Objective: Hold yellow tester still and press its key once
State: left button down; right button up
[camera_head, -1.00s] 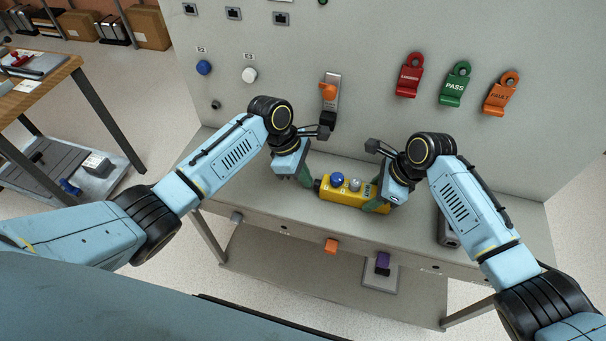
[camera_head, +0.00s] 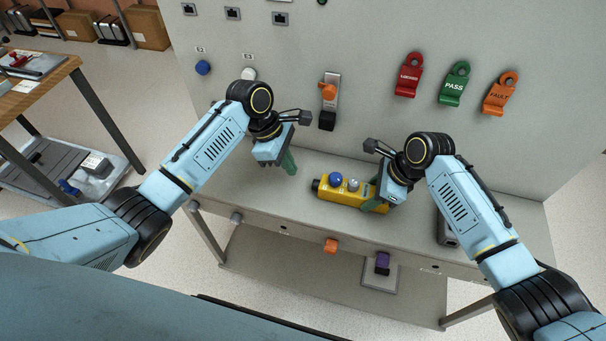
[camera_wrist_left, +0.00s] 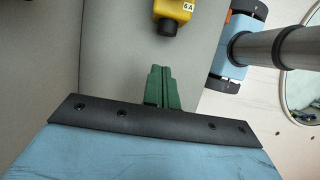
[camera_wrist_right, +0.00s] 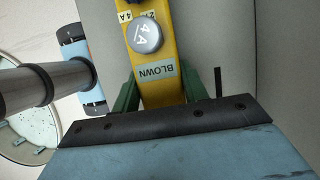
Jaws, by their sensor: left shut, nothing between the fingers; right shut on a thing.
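The yellow tester (camera_head: 340,193) lies on the bench shelf, with a blue key (camera_head: 336,179) and a grey-white key (camera_head: 353,184) on top. My right gripper (camera_head: 374,205) is shut on its right end; in the right wrist view the green fingers flank the yellow body (camera_wrist_right: 160,88) beside a "BLOWN" label.
The grey bench (camera_head: 270,208) has clear room left of the tester. The upright panel behind carries an orange-handled switch (camera_head: 328,92) and red, green and orange tags (camera_head: 455,84). A dark grey block (camera_head: 447,228) stands right of my right gripper.

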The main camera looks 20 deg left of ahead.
pick_arm(q)
jog(key=v, duration=0.6)
jog(key=shift+a+r, duration=0.2)
jog(key=shift+r, duration=0.05)
pick_arm(e)
jog(key=shift+d, duration=0.15)
jog(key=o, duration=1.2)
